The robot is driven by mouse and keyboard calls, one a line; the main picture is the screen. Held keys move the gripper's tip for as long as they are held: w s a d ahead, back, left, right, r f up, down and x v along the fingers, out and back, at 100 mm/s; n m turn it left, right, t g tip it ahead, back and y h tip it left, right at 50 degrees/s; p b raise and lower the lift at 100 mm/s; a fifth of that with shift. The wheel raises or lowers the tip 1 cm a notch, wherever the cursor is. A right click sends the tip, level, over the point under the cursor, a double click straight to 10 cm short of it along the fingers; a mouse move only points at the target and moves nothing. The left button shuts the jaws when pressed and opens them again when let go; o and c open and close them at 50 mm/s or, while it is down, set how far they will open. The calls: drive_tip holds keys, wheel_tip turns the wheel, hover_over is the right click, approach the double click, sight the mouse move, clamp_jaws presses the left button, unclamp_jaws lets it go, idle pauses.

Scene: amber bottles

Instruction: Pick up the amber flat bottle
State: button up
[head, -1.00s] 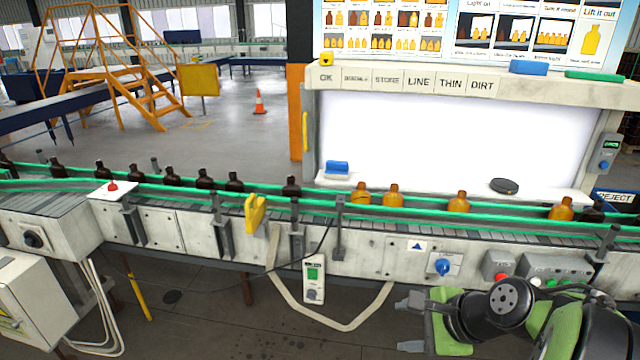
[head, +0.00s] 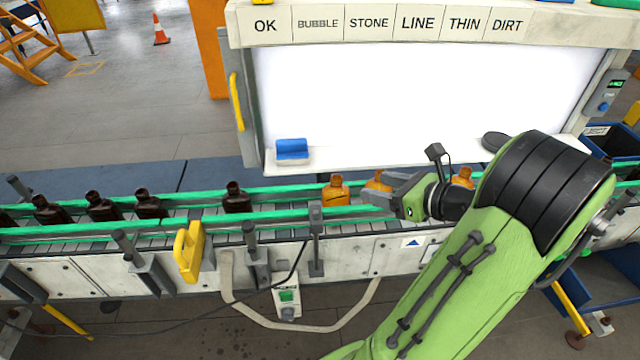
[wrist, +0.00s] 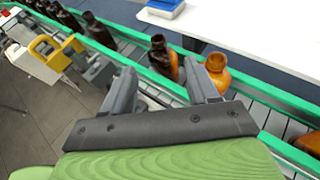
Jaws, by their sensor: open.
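Amber bottles stand upright on the conveyor in the head view: one (head: 336,190) left of my gripper (head: 372,196), one (head: 377,181) partly hidden behind it, and one (head: 463,178) farther right, partly hidden by my arm. Which is the flat bottle I cannot tell for sure. In the wrist view my gripper (wrist: 162,88) is open and empty. The first bottle (wrist: 160,56) shows beyond the gap between the fingers, looking darker here. The second (wrist: 217,72) is just beyond the right finger, and another (wrist: 311,142) is at the right edge.
Dark brown bottles (head: 148,204) stand along the conveyor to the left. Green guide rails (head: 270,222) run along both sides of the belt. A yellow bracket (head: 188,250) sticks out in front. A lit white inspection panel (head: 400,95) and a blue block (head: 291,150) are behind.

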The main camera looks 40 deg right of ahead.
sight(336, 198)
drive_tip(key=b+x, duration=0.2)
drive_tip(key=x, duration=1.3)
drive_tip(key=shift+a+f, duration=0.15)
drive_tip(key=shift+s, duration=0.2)
drive_tip(key=shift+c, duration=0.4)
clamp_jaws()
